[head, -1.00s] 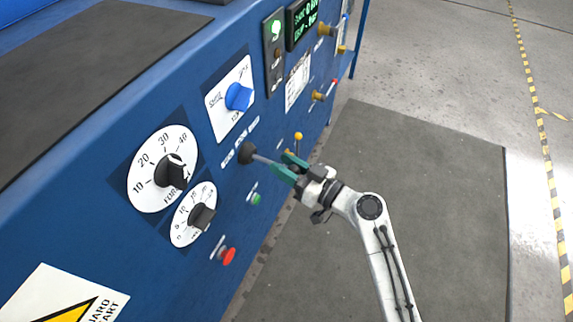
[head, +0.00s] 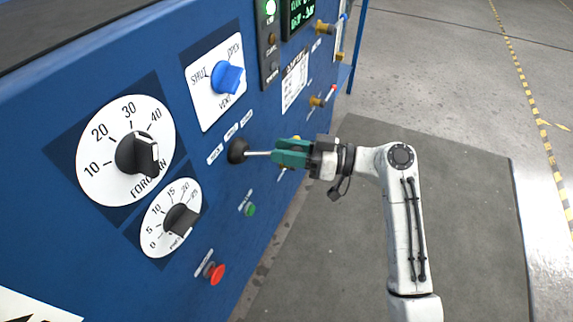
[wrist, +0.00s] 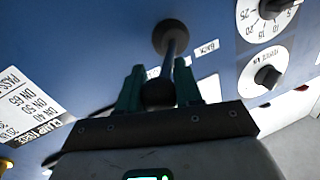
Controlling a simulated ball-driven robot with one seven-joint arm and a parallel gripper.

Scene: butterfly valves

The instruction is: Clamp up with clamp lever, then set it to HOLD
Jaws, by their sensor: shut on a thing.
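The clamp lever (head: 257,153) is a metal shaft coming out of a round black boot (head: 237,150) on the blue panel. Its shaft (wrist: 169,66) and black ball knob (wrist: 158,93) also show in the wrist view. My gripper (head: 277,152) has green fingers shut around the knob end. In the wrist view the fingers (wrist: 160,84) stand on both sides of the knob. The others are too small or covered to read.
A blue SHUT/OPEN vent knob (head: 226,77) sits above the lever. A large force dial (head: 132,150) and a smaller dial (head: 172,218) are at the left. A green button (head: 249,210) and red button (head: 215,273) are below. Brass fittings (head: 317,101) stick out at the right.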

